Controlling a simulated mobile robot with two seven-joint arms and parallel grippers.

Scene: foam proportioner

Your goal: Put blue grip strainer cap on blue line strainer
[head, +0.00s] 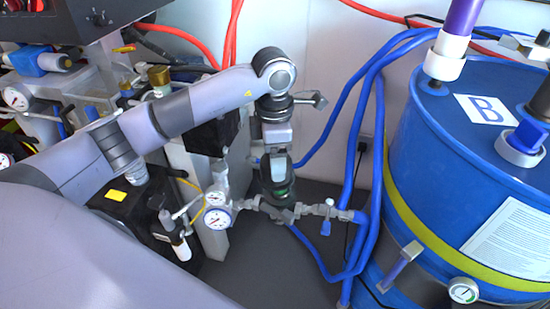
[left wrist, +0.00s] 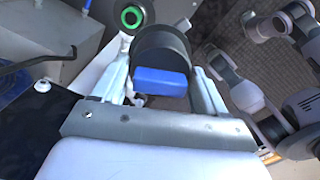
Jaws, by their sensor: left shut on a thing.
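My left gripper (head: 279,172) hangs down in the middle of the head view, above the metal pipe line with gauges. In the left wrist view my left gripper (left wrist: 163,88) is shut on the blue grip strainer cap (left wrist: 160,52), a black round cap with a blue grip bar facing the camera. A round fitting with a bright green ring (left wrist: 131,17), which looks like the strainer's open end, shows just beyond the cap, up and left. Green also shows below the gripper in the head view (head: 284,192). The gripper hides much of the strainer; contact with the cap cannot be told.
A blue drum marked B (head: 470,150) stands at the right. Blue hoses (head: 352,150) run between it and the pipe line. Two gauges (head: 216,209) sit left of the gripper. A black pump unit (head: 130,215) lies under my left arm. Red hoses run along the back wall.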

